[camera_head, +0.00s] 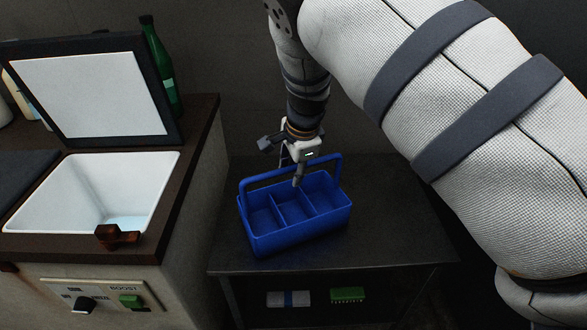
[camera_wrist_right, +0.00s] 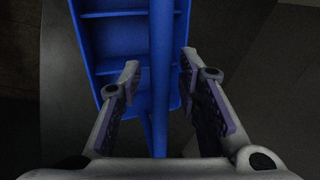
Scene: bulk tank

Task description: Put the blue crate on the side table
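The blue crate (camera_head: 300,229) stands upright on the dark side table (camera_head: 385,235), set at a slight angle, with its open compartments facing up and its handle raised. My right gripper (camera_head: 297,175) is over the crate at the handle. In the right wrist view, the blue handle bar (camera_wrist_right: 160,100) runs between the two spread fingers, with a gap on both sides. The crate's compartments (camera_wrist_right: 115,45) show beyond the fingertips. The gripper is open and holds nothing. My left gripper is in neither view.
Left of the table is a counter with an open white tank (camera_head: 95,190), a raised lid (camera_head: 95,90) and a brown tap-like fitting (camera_head: 117,236). A green bottle (camera_head: 163,70) stands behind the lid. A lower shelf holds a green brush-like item (camera_head: 347,295). The tabletop right of the crate is clear.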

